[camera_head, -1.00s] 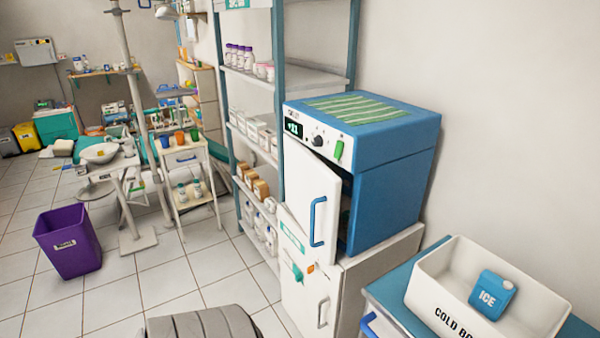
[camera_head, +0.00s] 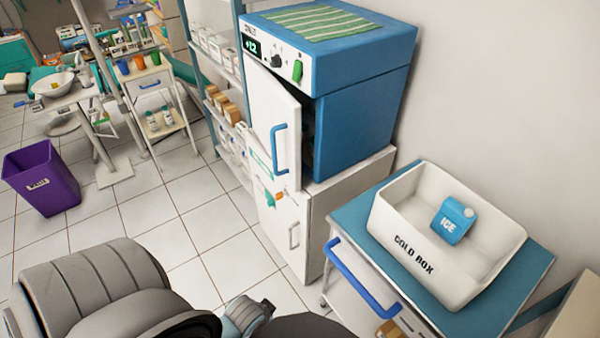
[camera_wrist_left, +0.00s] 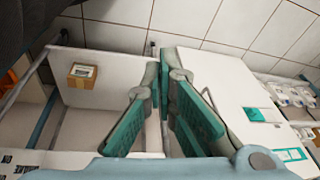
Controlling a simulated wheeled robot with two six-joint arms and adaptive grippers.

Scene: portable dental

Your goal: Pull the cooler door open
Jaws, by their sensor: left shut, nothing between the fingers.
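The cooler (camera_head: 365,105) is a blue box with a white door (camera_head: 262,110) and a blue handle (camera_head: 279,148). It stands on a white cabinet in the head view. Its door is ajar, with a dark gap along the right edge. My left arm comes in at the bottom of the head view, below and apart from the cooler. In the left wrist view my left gripper (camera_wrist_left: 162,85) is shut and empty, with teal finger pads. White cabinet front (camera_wrist_left: 220,85) shows close beyond it. My right gripper is not in view.
A cart (camera_head: 540,262) with a blue rail handle (camera_head: 358,280) stands right of the cabinet and carries a white cold box (camera_head: 440,280) with an ice pack (camera_head: 453,220). A shelf rack stands left of the cooler. A purple bin (camera_head: 42,178) is on the open tiled floor.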

